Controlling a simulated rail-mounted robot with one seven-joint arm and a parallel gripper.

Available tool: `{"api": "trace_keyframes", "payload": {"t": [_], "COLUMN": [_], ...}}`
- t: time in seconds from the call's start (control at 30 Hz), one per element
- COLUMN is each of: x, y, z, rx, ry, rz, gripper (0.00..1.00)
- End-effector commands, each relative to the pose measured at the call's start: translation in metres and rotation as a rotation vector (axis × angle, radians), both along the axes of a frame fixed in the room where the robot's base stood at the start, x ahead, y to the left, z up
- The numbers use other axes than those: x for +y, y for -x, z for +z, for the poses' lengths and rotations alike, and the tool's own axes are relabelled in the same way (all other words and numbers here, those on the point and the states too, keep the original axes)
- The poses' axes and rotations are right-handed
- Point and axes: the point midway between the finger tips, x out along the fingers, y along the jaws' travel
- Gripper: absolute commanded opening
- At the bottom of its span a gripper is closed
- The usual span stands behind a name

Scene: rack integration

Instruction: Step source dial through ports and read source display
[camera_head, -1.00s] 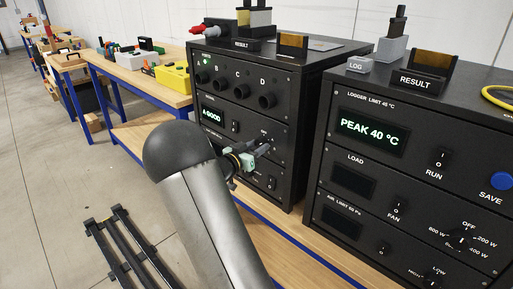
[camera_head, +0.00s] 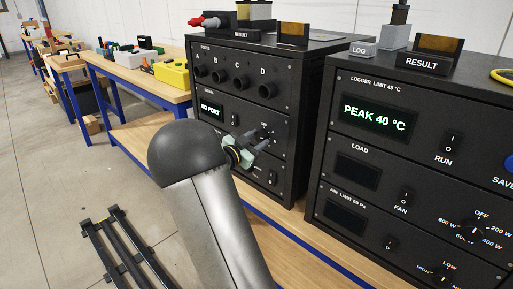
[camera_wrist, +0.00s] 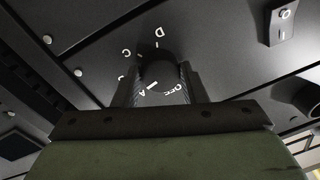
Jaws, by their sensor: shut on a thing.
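The source dial (camera_wrist: 158,72) is a dark round knob on the left rack, ringed by white marks of which OFF, A, C and D are readable in the wrist view. My gripper (camera_wrist: 160,88) is shut on it, one finger on each side. A short white line shows between A and OFF; I cannot tell for sure that it is the pointer. In the head view my gripper (camera_head: 262,140) reaches the panel and mostly hides the dial. The source display (camera_head: 211,108) reads NO PORT in green. The ports A to D (camera_head: 240,82) are dark round sockets above it.
The logger rack (camera_head: 410,150) stands at the right, its display showing PEAK 40 °C. RESULT holders (camera_head: 422,63) sit on the rack tops. A rocker switch (camera_wrist: 283,20) is near the dial. A bench with a yellow box (camera_head: 174,77) stands behind at the left.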

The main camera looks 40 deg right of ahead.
Motion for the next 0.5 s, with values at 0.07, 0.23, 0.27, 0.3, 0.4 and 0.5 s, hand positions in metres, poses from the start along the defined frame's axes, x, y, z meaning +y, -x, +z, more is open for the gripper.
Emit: {"api": "trace_keyframes", "payload": {"t": [0.07,0.23,0.27,0.3,0.4,0.5], "x": [0.0005,0.0007,0.0008,0.0008,0.0010,0.0011], "y": [-0.0003,-0.0006,-0.0006,-0.0007,-0.0009,-0.0012], "z": [-0.0055,-0.0051,-0.0049,-0.0046,-0.0043,-0.0036], "rx": [-0.068,-0.195,-0.214,-0.240,-0.292,-0.334], "ry": [-0.010,-0.029,-0.031,-0.035,-0.043,-0.049], "rz": [0.001,0.001,0.001,0.000,0.001,0.000], "gripper": [0.16,0.16,0.16,0.16,0.16,0.16]}}
